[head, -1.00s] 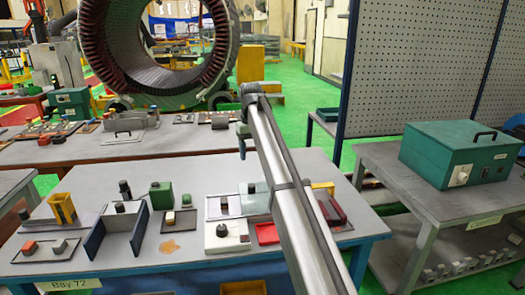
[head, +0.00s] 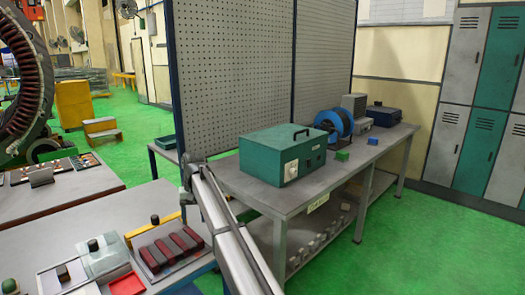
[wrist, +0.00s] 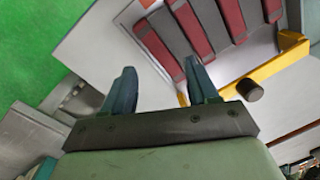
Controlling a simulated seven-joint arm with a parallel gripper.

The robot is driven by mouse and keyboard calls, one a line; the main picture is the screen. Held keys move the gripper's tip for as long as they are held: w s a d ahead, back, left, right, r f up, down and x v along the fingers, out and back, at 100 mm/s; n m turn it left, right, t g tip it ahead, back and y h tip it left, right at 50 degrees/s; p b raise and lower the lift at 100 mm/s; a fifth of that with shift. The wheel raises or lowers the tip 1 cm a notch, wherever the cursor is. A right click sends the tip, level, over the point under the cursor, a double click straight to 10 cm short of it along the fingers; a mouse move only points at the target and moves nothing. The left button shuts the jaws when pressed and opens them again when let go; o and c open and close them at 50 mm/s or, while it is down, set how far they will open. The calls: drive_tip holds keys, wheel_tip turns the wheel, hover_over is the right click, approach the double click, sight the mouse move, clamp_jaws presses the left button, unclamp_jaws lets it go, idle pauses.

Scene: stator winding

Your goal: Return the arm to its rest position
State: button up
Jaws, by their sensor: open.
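In the wrist view my gripper (wrist: 160,82) shows two teal fingers, spread wide apart with nothing between them. Below them are grey surfaces and a tray of dark red and grey bars (wrist: 210,22), beside a yellow bracket (wrist: 262,68). In the head view my arm (head: 222,225) reaches up from the bottom edge, and its far end is near the right edge of the work table (head: 60,235). The fingers are too small to make out clearly there.
A grey bench (head: 240,185) at the right carries a teal box (head: 283,153), a blue reel (head: 334,124) and smaller boxes. A perforated panel (head: 230,65) stands behind it. Green floor (head: 395,240) is open at the right. A large stator ring (head: 30,85) is at the left.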

drive_tip(key=w+d+f+m, duration=0.1)
drive_tip(key=d+f+m, duration=0.25)
drive_tip(key=d, duration=0.75)
drive_tip(key=d+f+m, duration=0.2)
drive_tip(key=d+f, duration=0.3)
drive_tip(key=d, duration=0.6)
drive_tip(key=s+d+f+g, duration=0.1)
drive_tip(key=s+d+f, duration=0.25)
drive_tip(key=f, duration=0.55)
drive_tip(key=s+d+f, duration=0.3)
drive_tip(key=s+f, duration=0.2)
drive_tip(key=f, duration=0.5)
drive_tip(key=s+d+f+g, duration=0.1)
drive_tip(key=s+d+f, duration=0.3)
drive_tip(key=s+f, duration=0.65)
drive_tip(key=s+d+f+g, duration=0.2)
drive_tip(key=s+d+f, duration=0.2)
drive_tip(key=s+f, duration=0.6)
drive_tip(key=s+d+f, duration=0.1)
drive_tip(key=s+f, duration=0.1)
drive_tip(key=s, duration=0.7)
drive_tip(key=s+d+f+n+g, duration=0.1)
drive_tip(key=s+d+f, duration=0.1)
drive_tip(key=s, duration=0.7)
drive_tip(key=s+d+f+g+h, duration=0.1)
drive_tip(key=s+d+f, duration=0.1)
drive_tip(key=s, duration=0.8)
drive_tip(key=shift+f+n, duration=0.35)
drive_tip(key=shift+f, duration=0.45)
